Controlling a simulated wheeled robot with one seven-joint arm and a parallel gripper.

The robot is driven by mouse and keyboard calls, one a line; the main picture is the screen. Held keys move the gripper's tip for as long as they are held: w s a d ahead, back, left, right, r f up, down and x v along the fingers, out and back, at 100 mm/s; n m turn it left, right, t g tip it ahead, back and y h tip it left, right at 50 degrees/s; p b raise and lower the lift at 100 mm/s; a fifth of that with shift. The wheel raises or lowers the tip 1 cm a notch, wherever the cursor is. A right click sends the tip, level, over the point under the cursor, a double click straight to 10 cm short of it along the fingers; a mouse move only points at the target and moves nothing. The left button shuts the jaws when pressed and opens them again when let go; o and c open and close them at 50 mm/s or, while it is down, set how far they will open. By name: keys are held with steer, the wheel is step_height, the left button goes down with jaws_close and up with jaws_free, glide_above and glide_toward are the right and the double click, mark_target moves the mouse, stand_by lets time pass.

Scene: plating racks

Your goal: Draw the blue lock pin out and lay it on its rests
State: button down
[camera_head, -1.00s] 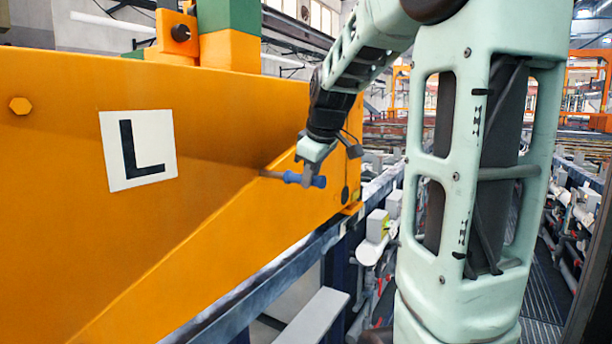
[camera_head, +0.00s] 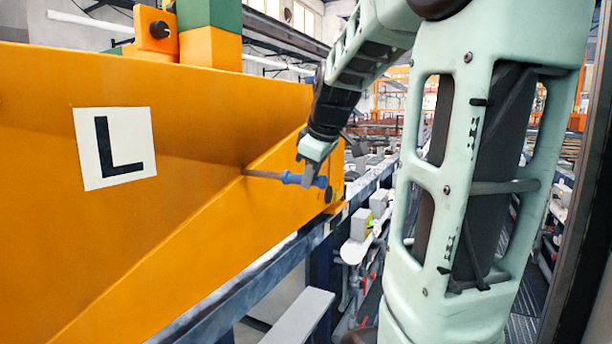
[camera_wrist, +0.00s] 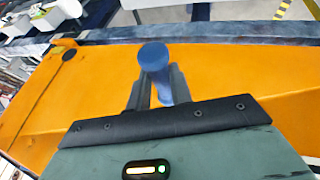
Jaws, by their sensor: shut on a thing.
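The blue lock pin (camera_head: 291,178) has a blue handle and a thin grey shaft. In the head view its shaft lies about level and runs left to the face of the orange beam (camera_head: 190,210), where its far end meets the beam. My gripper (camera_head: 309,178) is shut on the blue handle, at the right of the beam's sloped edge. In the wrist view the round blue end of the pin (camera_wrist: 153,57) stands up between the two dark fingers of my gripper (camera_wrist: 155,90). The rests cannot be made out in either view.
A white plate marked L (camera_head: 115,148) is on the beam's face. A dark blue rail (camera_head: 225,318) runs below the beam. Grey blocks and pipes (camera_head: 358,240) stand in the lower middle. Orange frames are far behind at the right.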

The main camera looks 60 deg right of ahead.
steer(key=shift+s+d, duration=0.1)
steer(key=shift+s, duration=1.2)
steer(key=c, duration=1.2)
jaws_free()
steer(key=shift+o, duration=0.2)
